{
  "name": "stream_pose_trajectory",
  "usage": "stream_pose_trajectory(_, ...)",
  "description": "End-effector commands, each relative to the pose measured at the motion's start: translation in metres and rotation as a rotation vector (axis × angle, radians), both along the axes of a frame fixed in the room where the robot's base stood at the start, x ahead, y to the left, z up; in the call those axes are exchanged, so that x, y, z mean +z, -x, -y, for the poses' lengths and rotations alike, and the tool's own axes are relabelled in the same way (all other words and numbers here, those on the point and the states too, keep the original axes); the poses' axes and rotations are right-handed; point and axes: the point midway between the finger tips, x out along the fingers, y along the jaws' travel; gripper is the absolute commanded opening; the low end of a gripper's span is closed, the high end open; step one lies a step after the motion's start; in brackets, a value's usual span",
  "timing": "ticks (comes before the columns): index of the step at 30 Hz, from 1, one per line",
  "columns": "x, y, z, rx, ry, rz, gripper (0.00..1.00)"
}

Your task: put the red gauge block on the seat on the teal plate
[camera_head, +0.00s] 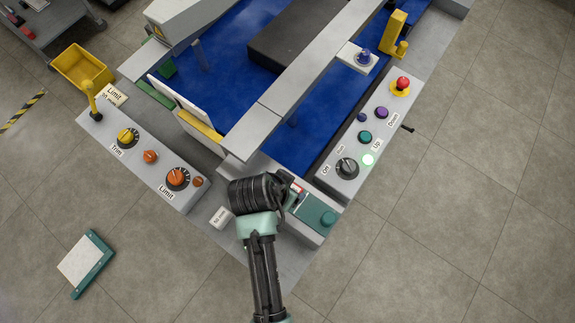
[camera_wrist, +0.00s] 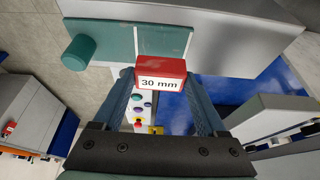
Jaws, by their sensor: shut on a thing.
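The red gauge block (camera_wrist: 162,72) has a white label reading "30 mm" and sits between the two fingertips of my gripper (camera_wrist: 162,84) in the wrist view. My gripper is shut on it. Just beyond the block in the wrist view is the teal plate (camera_wrist: 165,40), with a round teal knob (camera_wrist: 78,51) to its left. In the head view the red block (camera_head: 298,189) shows only partly beside my wrist, and the teal plate (camera_head: 310,208) lies right below it. Whether the block touches the plate or its seat, I cannot tell.
A control panel with knobs and buttons (camera_head: 328,182) stands right of the plate; another panel (camera_head: 145,170) lies to the left. A grey rail (camera_head: 250,140) runs above the blue deck (camera_head: 232,82). A small white "50 mm" labelled piece (camera_head: 222,217) lies left of my wrist.

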Motion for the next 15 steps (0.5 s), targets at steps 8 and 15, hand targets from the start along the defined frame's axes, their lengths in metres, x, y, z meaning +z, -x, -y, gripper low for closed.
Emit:
stream_pose_trajectory(8,-0.032,0.000,0.000,0.000,0.001,-0.001,0.09)
stream_pose_trajectory(15,-0.032,0.000,0.000,0.000,0.000,0.000,0.09)
